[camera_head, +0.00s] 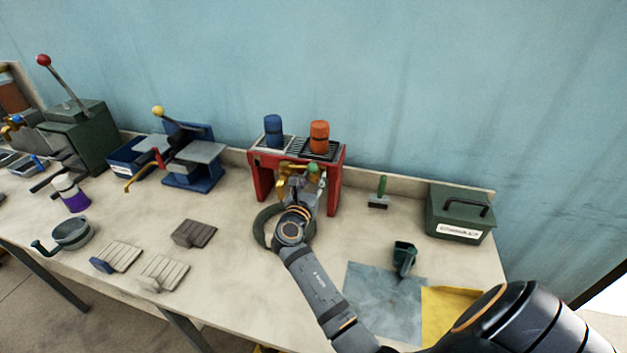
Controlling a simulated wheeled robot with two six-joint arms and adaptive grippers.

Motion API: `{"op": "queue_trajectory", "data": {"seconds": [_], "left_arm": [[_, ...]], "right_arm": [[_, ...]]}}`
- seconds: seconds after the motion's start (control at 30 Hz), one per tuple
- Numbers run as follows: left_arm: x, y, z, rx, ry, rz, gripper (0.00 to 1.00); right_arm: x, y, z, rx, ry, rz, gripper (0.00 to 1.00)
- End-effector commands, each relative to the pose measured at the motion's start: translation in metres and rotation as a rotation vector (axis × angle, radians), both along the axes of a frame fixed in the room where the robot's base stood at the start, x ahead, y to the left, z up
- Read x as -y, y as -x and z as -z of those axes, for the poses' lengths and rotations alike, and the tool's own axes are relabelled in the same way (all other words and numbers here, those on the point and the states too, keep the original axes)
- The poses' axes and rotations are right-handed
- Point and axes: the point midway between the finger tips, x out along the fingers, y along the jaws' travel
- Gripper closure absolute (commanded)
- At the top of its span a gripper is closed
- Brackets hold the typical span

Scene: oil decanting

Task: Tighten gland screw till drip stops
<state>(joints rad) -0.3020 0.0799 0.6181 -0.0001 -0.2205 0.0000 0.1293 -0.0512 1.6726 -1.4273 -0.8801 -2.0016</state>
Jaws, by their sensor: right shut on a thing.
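A red stand (334,180) with a slotted top stands against the wall at the back of the bench. A brass fitting (284,171) with a green knob (313,169) shows at its front. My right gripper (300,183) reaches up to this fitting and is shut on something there. My own wrist covers most of the contact, so I cannot tell which part it holds. The gland screw and any drip are too small or hidden to make out. A dark green round dish (262,227) sits below, partly behind my wrist. My left gripper is not in view.
A blue can (273,131) and an orange can (319,138) stand on the red stand. A green toolbox (459,213), a brush (379,193) and a dark scoop (404,256) lie right. A blue press (193,160) and a green lever machine (80,135) stand left.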

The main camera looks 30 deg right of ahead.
Motion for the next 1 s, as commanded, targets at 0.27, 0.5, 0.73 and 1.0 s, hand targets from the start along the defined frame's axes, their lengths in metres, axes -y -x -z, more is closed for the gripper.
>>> {"op": "queue_trajectory", "data": {"seconds": [0.27,0.5,0.73,1.0], "left_arm": [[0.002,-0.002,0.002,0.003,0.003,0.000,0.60],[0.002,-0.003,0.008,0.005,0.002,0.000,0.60],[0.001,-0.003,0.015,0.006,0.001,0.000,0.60],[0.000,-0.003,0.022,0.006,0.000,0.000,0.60]], "right_arm": [[0.000,0.000,0.001,0.028,-0.024,0.001,0.95],[0.000,0.000,0.001,0.133,-0.112,0.002,0.95],[0.001,0.000,0.002,0.257,-0.220,0.002,0.95],[0.000,0.000,0.001,0.365,-0.311,0.001,0.95]]}}
